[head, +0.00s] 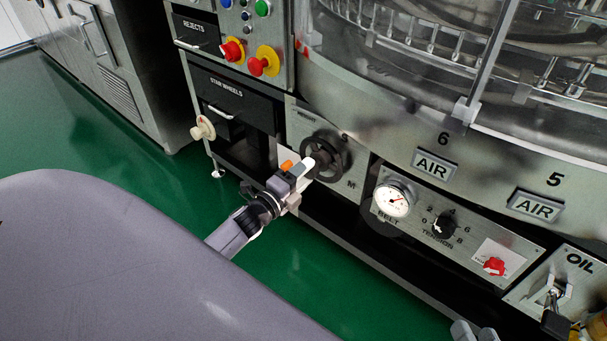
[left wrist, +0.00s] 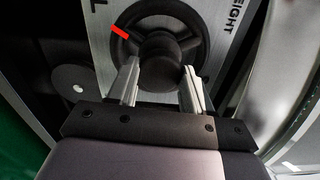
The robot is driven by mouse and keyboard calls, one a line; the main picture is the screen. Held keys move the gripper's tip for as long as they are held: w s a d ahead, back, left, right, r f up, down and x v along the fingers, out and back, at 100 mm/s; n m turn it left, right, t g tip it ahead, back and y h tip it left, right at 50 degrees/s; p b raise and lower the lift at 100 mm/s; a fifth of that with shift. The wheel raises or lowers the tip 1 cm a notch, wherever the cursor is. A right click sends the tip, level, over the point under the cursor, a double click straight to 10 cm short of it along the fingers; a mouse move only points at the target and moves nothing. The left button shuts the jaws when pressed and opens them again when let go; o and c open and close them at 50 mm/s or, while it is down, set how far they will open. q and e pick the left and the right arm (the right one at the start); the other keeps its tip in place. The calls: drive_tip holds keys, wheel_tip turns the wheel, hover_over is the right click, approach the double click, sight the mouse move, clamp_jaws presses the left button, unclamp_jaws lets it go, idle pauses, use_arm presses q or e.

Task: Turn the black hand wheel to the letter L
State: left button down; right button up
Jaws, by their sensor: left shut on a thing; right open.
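The black hand wheel (head: 333,147) sits on a metal plate, with the letter M (head: 351,184) below its right side. In the left wrist view the wheel (left wrist: 203,40) has a red mark (left wrist: 119,33) on its upper left rim. The letter L (left wrist: 97,5) is just beyond that mark, up and to the left, partly cut off. My left gripper (head: 303,169) is at the wheel, its fingers (left wrist: 160,88) either side of the dark round part (left wrist: 158,57) at its middle, shut on it. My right gripper (head: 474,331) seems to show only as grey tips at the bottom edge, apart.
A gauge (head: 394,199) and a black tension knob (head: 444,225) are right of the wheel. A cream knob (head: 203,128) sticks out to the left, below red emergency buttons (head: 262,65). An oil lever (head: 552,298) is at lower right. Green floor (head: 110,165) is open at left.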

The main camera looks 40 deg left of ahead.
use_arm(q)
drive_tip(key=shift+c, duration=2.4)
unclamp_jaws()
use_arm(e)
drive_tip(key=shift+d, duration=0.1)
use_arm(q)
drive_tip(key=shift+s, duration=0.1)
drive_tip(key=s+p, duration=0.2)
drive_tip(key=s, duration=0.5)
drive_tip(key=shift+a, duration=0.25)
use_arm(e)
drive_tip(key=shift+s+d+h, duration=0.2)
drive_tip(key=shift+d+h, duration=0.4)
drive_tip(key=shift+d, duration=0.2)
drive_tip(key=shift+s+r, duration=0.1)
